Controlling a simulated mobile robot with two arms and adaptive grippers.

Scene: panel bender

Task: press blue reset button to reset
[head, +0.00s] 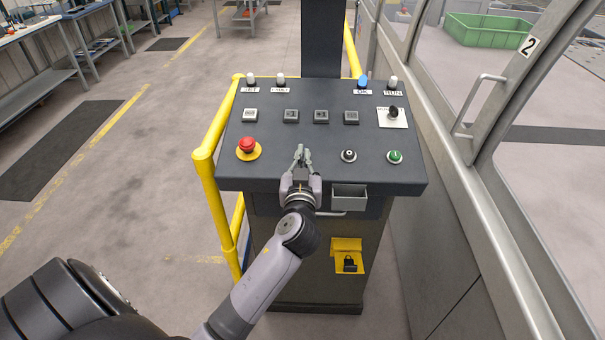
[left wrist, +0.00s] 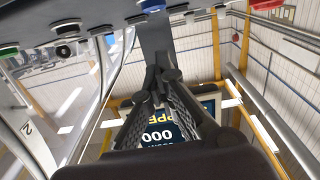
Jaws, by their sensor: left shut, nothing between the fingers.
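The blue button (left wrist: 153,5) shows at the top edge of the left wrist view, on the underside of the dark panel as it appears there. In the head view, my left gripper (head: 303,152) covers that spot on the console panel (head: 268,182), between the red stop button (head: 247,146) and the black knob (head: 348,156). My left gripper is shut and empty, its fingers pointing away over the panel's front part. In the left wrist view the fingertips (left wrist: 160,72) appear below the blue button, with a gap in the picture. My right gripper is not in view.
A green button (head: 394,157) sits at the panel's right, and several small square buttons (head: 321,117) run behind. A blue lamp (head: 362,81) is at the back. A yellow rail (head: 207,170) flanks the left; a glazed machine wall (head: 500,190) flanks the right.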

